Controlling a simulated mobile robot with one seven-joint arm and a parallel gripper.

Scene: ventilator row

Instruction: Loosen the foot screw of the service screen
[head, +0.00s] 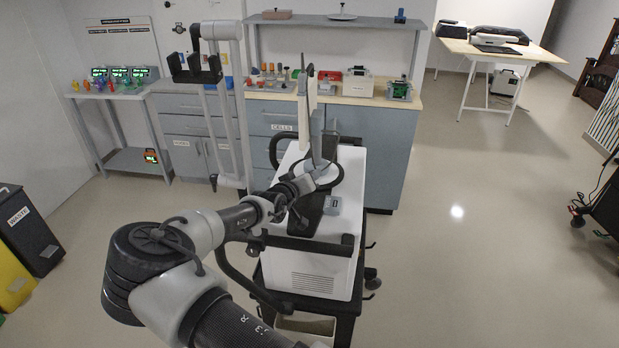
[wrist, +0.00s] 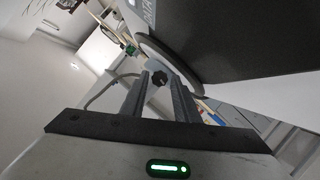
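The service screen (head: 304,118) stands nearly edge-on on top of the white ventilator cart (head: 318,268), on a dark round foot (head: 338,182). In the wrist view the screen's dark panel (wrist: 250,40) fills the upper right, and the foot's rim (wrist: 172,62) curves below it. The fingers are apart, one on each side of the knob. I cannot tell whether they touch it. In the head view my wrist reaches the foot and the screw is hidden.
A dark handle bar (head: 300,242) crosses the cart's near side, close under my arm. A grey bench (head: 368,150) with parts and tools stands behind the cart. A shelf stand (head: 128,160) and waste bins (head: 30,228) are at left.

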